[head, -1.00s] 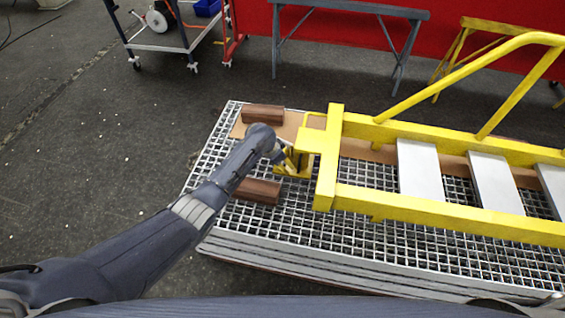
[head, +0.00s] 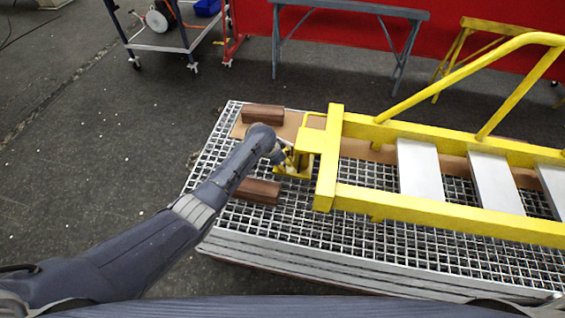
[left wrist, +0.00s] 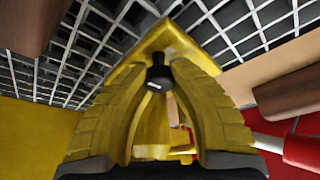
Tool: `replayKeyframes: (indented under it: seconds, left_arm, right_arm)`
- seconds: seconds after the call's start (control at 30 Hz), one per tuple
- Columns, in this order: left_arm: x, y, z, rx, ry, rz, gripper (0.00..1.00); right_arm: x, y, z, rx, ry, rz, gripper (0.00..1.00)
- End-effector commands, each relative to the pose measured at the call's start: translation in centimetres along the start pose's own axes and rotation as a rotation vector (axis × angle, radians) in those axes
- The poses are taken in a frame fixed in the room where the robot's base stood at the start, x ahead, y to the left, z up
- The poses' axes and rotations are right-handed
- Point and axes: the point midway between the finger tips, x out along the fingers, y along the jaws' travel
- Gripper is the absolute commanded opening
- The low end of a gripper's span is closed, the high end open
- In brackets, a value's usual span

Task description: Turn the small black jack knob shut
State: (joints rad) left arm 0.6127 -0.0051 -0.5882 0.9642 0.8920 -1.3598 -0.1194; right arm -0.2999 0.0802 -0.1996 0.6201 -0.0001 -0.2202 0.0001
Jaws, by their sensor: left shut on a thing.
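The small black jack knob (left wrist: 159,74) shows in the left wrist view, between the tips of my left gripper (left wrist: 159,66). The gripper's two yellow fingers are closed on the knob from both sides. The yellow jack (head: 293,166) sits at the near end of the yellow boom (head: 326,160). In the head view my left gripper (head: 284,158) reaches in at the jack from the left, and my own wrist largely hides the knob there. My right gripper is not in view.
The boom lies on a grating-topped platform (head: 290,226). Brown blocks stand on both sides of the jack, one behind (head: 263,111) and one in front (head: 258,191). A grey trestle (head: 350,8) and a wheeled cart (head: 160,45) are farther back. The floor at left is clear.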

Motion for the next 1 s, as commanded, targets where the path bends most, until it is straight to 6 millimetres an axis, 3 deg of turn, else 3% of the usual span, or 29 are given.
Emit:
replayKeyframes:
  seconds: [0.67, 0.7, 0.9, 1.0]
  left_arm:
    - [-0.03, 0.05, -0.21, 0.076, 0.004, 0.032, 0.00]
    - [-0.03, 0.06, -0.21, 0.076, 0.004, 0.032, 0.26]
    - [-0.02, 0.03, -0.15, 0.075, 0.003, 0.031, 0.50]
    - [-0.02, 0.02, -0.12, 0.075, 0.002, 0.031, 0.51]
  right_arm:
    - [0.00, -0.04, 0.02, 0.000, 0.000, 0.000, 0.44]
    - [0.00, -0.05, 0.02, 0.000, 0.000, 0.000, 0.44]
    - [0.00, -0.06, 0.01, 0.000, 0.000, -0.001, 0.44]
    - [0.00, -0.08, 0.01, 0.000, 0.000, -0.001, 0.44]
